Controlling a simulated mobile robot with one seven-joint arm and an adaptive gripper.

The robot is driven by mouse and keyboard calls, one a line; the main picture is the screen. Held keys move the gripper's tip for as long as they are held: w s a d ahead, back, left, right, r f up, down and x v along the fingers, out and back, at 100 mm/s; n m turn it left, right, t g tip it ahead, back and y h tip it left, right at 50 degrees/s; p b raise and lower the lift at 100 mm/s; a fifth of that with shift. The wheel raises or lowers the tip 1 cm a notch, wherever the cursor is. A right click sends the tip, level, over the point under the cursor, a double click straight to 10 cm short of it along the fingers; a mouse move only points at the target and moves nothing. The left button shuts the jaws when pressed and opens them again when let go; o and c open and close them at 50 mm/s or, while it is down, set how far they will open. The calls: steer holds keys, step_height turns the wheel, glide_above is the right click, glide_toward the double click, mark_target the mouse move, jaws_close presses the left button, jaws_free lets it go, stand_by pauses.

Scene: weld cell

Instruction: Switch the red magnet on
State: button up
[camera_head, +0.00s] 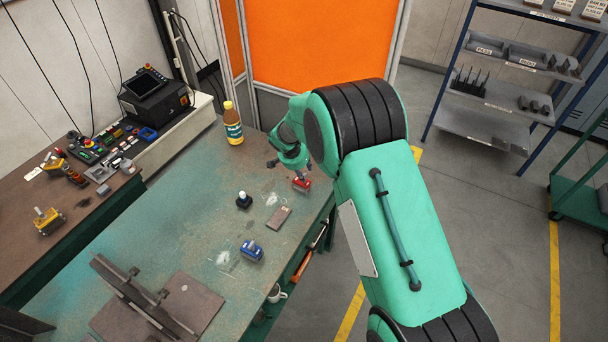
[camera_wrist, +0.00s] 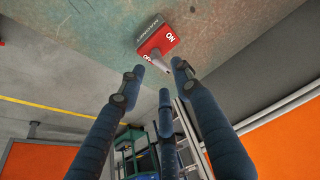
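The red magnet (camera_head: 302,184) sits on the worn green bench top near its right edge. In the wrist view the red magnet (camera_wrist: 153,40) shows its red face with a white ON at the right and partly hidden lettering at the lower left. A grey lever (camera_wrist: 158,59) sticks out from it towards my fingers; its exact switch position is unclear. My gripper (camera_head: 287,163) is just above and left of the magnet in the head view. In the wrist view my gripper (camera_wrist: 160,76) has its three blue fingers spread, empty, with the fingertips close to the lever but seemingly apart from it.
A blue magnet (camera_head: 252,250), a dark knobbed piece (camera_head: 244,201) and a small flat plate (camera_head: 279,217) lie on the bench. A yellow bottle (camera_head: 232,124) stands at the back. A dark angled fixture (camera_head: 137,296) occupies the front.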

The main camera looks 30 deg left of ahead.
mark_target(305, 175)
steer(key=shift+x, duration=1.7)
steer(key=shift+c, duration=0.2)
jaws_close()
